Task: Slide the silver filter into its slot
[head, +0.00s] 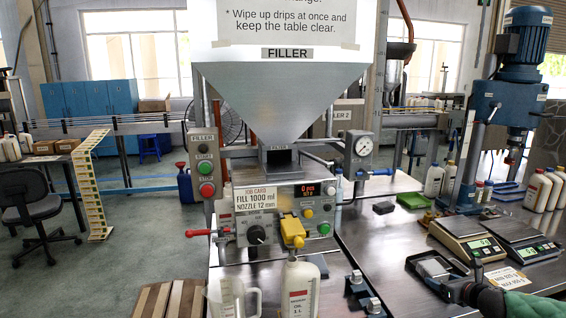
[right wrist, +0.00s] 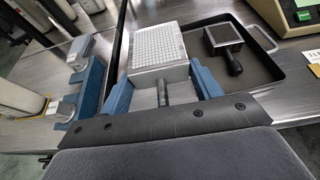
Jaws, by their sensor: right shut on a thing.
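The silver filter (right wrist: 157,42) has a mesh face and a dark handle. It shows in the right wrist view between the blue fingers of my right gripper (right wrist: 163,88), which is shut on it. In the head view the filter (head: 434,267) is a pale block at the black tray, with my right gripper (head: 462,287) at its near right side. I cannot tell whether it touches the tray floor. The slot (head: 280,157) is a dark rectangular opening in the housing under the filler's hopper. My left gripper is out of view.
The black tray (right wrist: 266,80) also holds a second, dark-framed filter (right wrist: 224,38) with a handle. Two scales (head: 463,240) stand behind the tray. A white bottle (head: 299,290) and a clear jug (head: 232,297) stand below the filler panel. A pressure gauge (head: 362,147) sits right of the slot.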

